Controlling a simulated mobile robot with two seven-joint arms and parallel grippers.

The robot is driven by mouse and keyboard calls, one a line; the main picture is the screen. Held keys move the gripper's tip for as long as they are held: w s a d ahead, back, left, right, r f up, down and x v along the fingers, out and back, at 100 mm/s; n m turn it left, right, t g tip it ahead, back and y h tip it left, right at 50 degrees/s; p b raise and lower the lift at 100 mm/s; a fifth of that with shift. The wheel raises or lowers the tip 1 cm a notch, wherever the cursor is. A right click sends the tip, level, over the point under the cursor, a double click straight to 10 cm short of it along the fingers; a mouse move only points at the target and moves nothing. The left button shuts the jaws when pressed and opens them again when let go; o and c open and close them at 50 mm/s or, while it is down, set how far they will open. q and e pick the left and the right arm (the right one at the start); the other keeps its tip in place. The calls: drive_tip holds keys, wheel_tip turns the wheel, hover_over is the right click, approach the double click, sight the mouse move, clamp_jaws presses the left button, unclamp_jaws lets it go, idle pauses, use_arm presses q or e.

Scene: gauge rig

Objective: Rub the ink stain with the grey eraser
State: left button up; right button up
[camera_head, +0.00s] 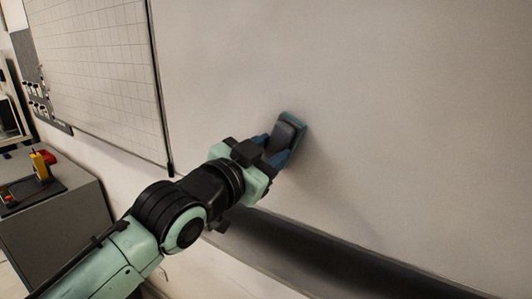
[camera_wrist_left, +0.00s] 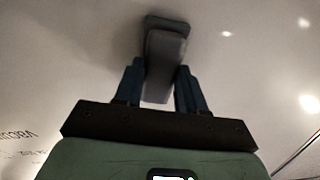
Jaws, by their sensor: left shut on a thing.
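My left gripper (camera_head: 279,143) is shut on the grey eraser (camera_head: 288,133) and holds it at the whiteboard (camera_head: 420,130). The eraser has a dark grey grip and a teal-edged pad that faces the board and seems to touch it. In the left wrist view the eraser (camera_wrist_left: 164,55) sits between the two blue fingers (camera_wrist_left: 160,88), its pad toward the board. My right gripper is in neither view.
A dark tray ledge (camera_head: 330,255) runs along the board's lower edge, below my left arm. A gridded board (camera_head: 95,75) hangs to the left. A grey cabinet (camera_head: 60,225) at the far left carries a yellow and red object (camera_head: 41,165). The board to the right is clear.

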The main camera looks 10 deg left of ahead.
use_arm(q)
drive_tip(key=shift+s+d+f+b, duration=0.1)
drive_tip(key=shift+s+d+b, duration=0.2)
drive_tip(key=shift+d, duration=0.4)
drive_tip(key=shift+s+d+f+b, duration=0.1)
drive_tip(key=shift+s+d+b, duration=0.1)
drive_tip(key=shift+d+b, duration=0.35)
drive_tip(key=shift+d+r, duration=0.1)
drive_tip(key=shift+d, duration=0.25)
drive_tip(key=shift+s+d+b, duration=0.3)
drive_tip(key=shift+d+b, duration=0.15)
drive_tip(key=shift+d, duration=0.25)
drive_tip(key=shift+s+d+b, duration=0.2)
drive_tip(key=shift+d+b, duration=0.05)
drive_tip(key=shift+d, duration=0.25)
drive_tip(key=shift+s+d+b, duration=0.2)
drive_tip(key=shift+d, duration=0.3)
drive_tip(key=shift+s+d+f+b, duration=0.1)
drive_tip(key=shift+s+d, duration=0.1)
drive_tip(key=shift+d, duration=0.4)
drive_tip(key=shift+s+d+f+b, duration=0.1)
drive_tip(key=shift+s+d, duration=0.1)
drive_tip(key=shift+d, duration=0.35)
drive_tip(key=shift+s+d+b, duration=0.1)
drive_tip(key=shift+s+d, duration=0.1)
drive_tip(key=shift+d, duration=0.4)
